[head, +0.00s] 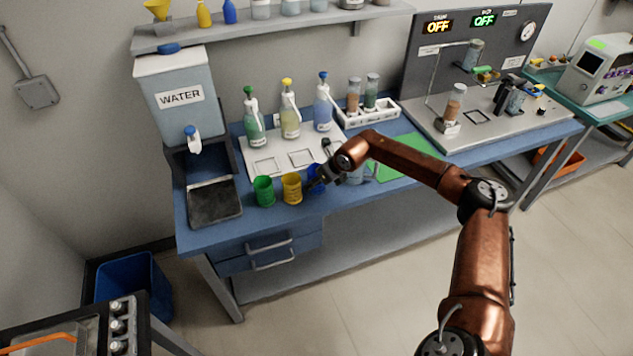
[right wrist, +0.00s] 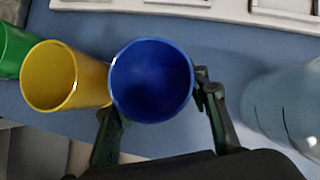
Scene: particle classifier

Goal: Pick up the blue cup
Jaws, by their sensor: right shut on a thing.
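The blue cup (head: 315,180) stands at the front of the blue bench, at the right end of a row with the yellow cup (head: 292,188) and the green cup (head: 264,191). My right gripper (head: 322,178) is at the blue cup and partly covers it in the head view. In the right wrist view the blue cup (right wrist: 151,80) is upright and open toward the camera, between the two fingers of my right gripper (right wrist: 160,118), which are shut on it. I cannot tell whether it is off the bench. My left gripper is not in view.
The yellow cup is close to the left finger. A clear container (right wrist: 285,105) stands to the right of the gripper. Behind are a white tray (head: 262,165) and several bottles. A water tank (head: 180,97) stands at the left and a green mat (head: 415,152) lies at the right.

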